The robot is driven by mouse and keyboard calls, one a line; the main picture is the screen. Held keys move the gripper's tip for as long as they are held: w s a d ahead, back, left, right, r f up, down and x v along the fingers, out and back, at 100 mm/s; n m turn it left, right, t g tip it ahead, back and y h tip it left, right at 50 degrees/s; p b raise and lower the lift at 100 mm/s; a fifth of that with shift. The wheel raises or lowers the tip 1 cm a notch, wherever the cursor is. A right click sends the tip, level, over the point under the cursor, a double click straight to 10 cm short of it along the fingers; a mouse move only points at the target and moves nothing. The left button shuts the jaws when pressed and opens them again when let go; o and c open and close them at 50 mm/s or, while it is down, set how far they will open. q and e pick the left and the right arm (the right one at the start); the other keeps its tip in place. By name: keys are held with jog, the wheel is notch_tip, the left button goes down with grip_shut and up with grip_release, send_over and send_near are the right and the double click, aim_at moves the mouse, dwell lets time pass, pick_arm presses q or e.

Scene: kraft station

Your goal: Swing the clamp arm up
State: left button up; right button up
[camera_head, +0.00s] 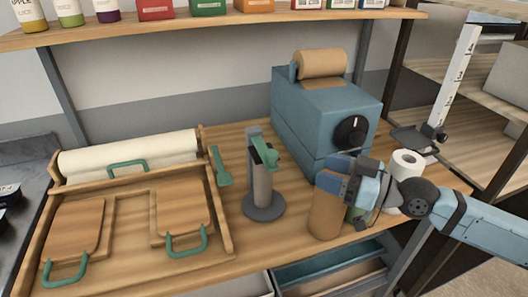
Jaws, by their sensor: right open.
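A grey upright post on a round base (264,206) stands in the middle of the table, with a green arm (266,153) at its top. The green arm is tilted and lies close against the post's upper part. My right gripper (330,175) is open to the right of the post, apart from it. It is over the top of a brown kraft-coloured roll (326,215) standing upright; I cannot tell whether it touches it. My left gripper is not in view.
A blue machine (310,110) with a kraft roll and black knob stands behind my right gripper. A wooden tray (222,213) with green-handled boards is at left, with a green lever (220,165) by its edge. A white roll (407,168) stands beside my right arm.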

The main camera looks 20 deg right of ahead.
aim_at(272, 152)
jog(key=p+x, duration=0.3)
jog(key=x, duration=0.8)
jog(key=shift+w+a+p, duration=0.25)
jog(key=shift+w+p, duration=0.05)
jog(key=shift+w+a, duration=0.4)
jog(key=shift+a, duration=0.05)
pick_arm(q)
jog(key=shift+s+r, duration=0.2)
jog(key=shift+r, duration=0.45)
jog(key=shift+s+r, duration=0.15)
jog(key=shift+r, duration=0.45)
pick_arm(e)
jog(key=shift+c, duration=0.7)
grip_shut()
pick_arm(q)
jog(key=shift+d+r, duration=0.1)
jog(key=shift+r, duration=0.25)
pick_arm(e)
jog(key=shift+r, duration=0.1)
